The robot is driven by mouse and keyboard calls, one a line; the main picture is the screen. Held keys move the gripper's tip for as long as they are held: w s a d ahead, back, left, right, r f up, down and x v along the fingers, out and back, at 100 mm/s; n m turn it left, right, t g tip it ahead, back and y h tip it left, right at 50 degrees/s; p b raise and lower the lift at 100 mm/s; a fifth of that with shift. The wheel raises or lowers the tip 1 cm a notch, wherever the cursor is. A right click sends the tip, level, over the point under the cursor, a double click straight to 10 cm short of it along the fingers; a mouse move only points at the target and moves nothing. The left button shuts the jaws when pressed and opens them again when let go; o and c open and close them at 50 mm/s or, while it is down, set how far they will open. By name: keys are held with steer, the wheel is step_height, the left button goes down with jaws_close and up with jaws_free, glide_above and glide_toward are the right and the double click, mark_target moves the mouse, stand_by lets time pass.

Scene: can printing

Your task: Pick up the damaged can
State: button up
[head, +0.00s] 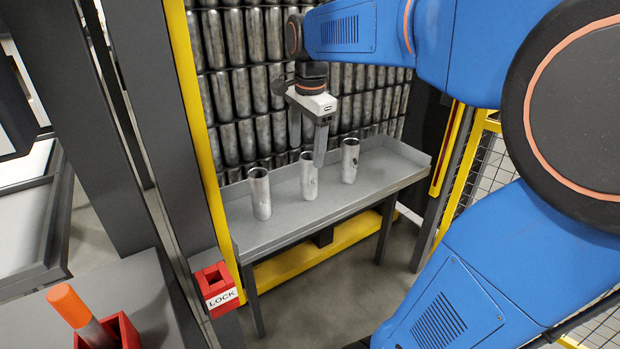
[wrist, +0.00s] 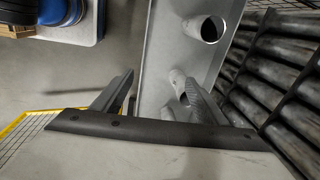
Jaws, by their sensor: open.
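Three open-topped metal cans stand upright in a row on a grey table in the head view: a left can (head: 260,193), a middle can (head: 308,180) and a right can (head: 350,162). The right can has a clear dark patch on its side; the other two show only faint small marks. My gripper (head: 308,154) is open, pointing down, with its fingers at or just above the middle can's rim. In the wrist view my gripper (wrist: 159,77) has a can (wrist: 177,77) near its right finger, which partly hides it. Another can (wrist: 207,28) stands farther up.
The grey table (head: 390,160) has a raised rim and free room right of the cans. A rack of stacked cans (head: 240,90) stands close behind. A yellow post (head: 195,100) is on the left, with a red LOCK box (head: 215,287) at its foot.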

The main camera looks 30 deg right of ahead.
mark_target(308, 170)
steer(key=w+d+r+m+g, duration=0.1)
steer(key=w+d+m+g, duration=0.1)
steer(key=w+d+m, duration=0.65)
steer(key=shift+m, duration=0.55)
steer(key=w+f, duration=0.1)
steer(key=f, duration=0.4)
steer(key=w+f, duration=0.1)
steer(key=f, duration=0.5)
steer(key=w+a+f, duration=0.1)
steer(key=f, duration=0.5)
steer(key=shift+c, duration=0.4)
steer(key=c, duration=1.1)
steer(key=shift+o, duration=0.2)
steer(key=shift+r, duration=0.1)
